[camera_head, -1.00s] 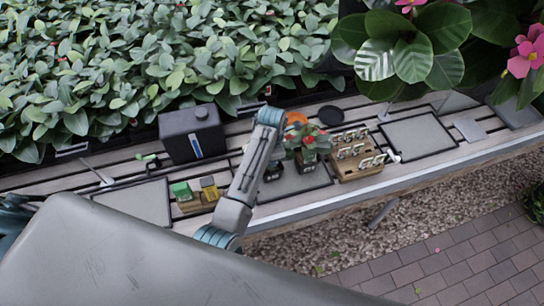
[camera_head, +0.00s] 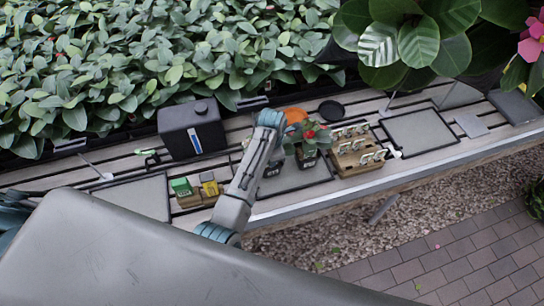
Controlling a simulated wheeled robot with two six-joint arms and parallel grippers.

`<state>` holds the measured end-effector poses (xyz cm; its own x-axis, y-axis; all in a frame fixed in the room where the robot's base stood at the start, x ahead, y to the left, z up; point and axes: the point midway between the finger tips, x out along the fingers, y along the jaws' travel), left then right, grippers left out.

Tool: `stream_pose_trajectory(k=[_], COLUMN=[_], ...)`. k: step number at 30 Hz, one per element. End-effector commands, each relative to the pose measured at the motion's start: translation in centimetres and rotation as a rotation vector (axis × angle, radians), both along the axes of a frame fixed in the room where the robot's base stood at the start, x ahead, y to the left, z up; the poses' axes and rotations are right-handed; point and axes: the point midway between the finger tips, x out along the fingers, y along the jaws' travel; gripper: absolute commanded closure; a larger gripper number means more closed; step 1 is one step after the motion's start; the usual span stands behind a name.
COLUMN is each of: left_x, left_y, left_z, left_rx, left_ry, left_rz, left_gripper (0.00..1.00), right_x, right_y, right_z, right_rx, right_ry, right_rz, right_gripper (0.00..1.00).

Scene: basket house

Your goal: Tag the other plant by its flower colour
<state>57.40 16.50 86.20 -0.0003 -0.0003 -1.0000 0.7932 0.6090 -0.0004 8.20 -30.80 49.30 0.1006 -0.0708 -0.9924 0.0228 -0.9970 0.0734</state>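A small plant with red flowers (camera_head: 307,133) stands in a dark pot (camera_head: 307,160) on the bench, left of the tag rack. A second dark pot (camera_head: 273,168) shows partly behind my arm; whatever grows in it is hidden. The wooden rack (camera_head: 360,160) holds several pale tags in rows. One of my arms crosses the middle of the view and bends at the top; its gripper is hidden or out of sight. A bit of another arm shows at the left edge, with no fingers visible. I cannot see either gripper.
Large leaves with a pink flower (camera_head: 532,45) fill the top right. Green (camera_head: 181,187) and yellow (camera_head: 209,185) items stand left of my arm. A black box (camera_head: 192,128), an orange round thing (camera_head: 294,115) and a bare grey mat (camera_head: 420,132) are on the bench.

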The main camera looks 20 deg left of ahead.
Motion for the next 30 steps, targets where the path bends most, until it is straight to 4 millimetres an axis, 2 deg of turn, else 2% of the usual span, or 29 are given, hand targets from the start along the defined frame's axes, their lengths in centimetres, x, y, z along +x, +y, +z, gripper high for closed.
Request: stream_pose_trajectory(k=[14, 15, 18, 26, 30], left_x=[0.0, 0.0, 0.01, 0.01, 0.11], left_y=[0.02, 0.03, 0.02, 0.02, 0.01], left_z=[-0.21, -0.21, -0.21, -0.18, 0.65], left_rx=[0.0, 0.0, 0.0, 0.0, 0.0], left_ry=[0.0, 0.0, 0.0, 0.0, -0.003], left_rz=[0.0, 0.0, 0.0, 0.0, 0.0], left_gripper=[1.0, 0.88, 0.7, 0.7, 0.7], right_x=[-0.02, -0.02, -0.01, -0.02, -0.03], right_y=[-0.28, -0.33, -0.4, -0.45, -0.43], right_z=[-0.04, -0.04, -0.03, -0.05, -0.42], right_rx=[-0.003, -0.003, -0.004, -0.005, -0.004], right_ry=[0.0, 0.0, 0.0, 0.0, 0.0], right_rz=[0.001, 0.001, 0.002, 0.001, 0.002], right_gripper=[0.7, 0.7, 0.7, 0.7, 0.7])
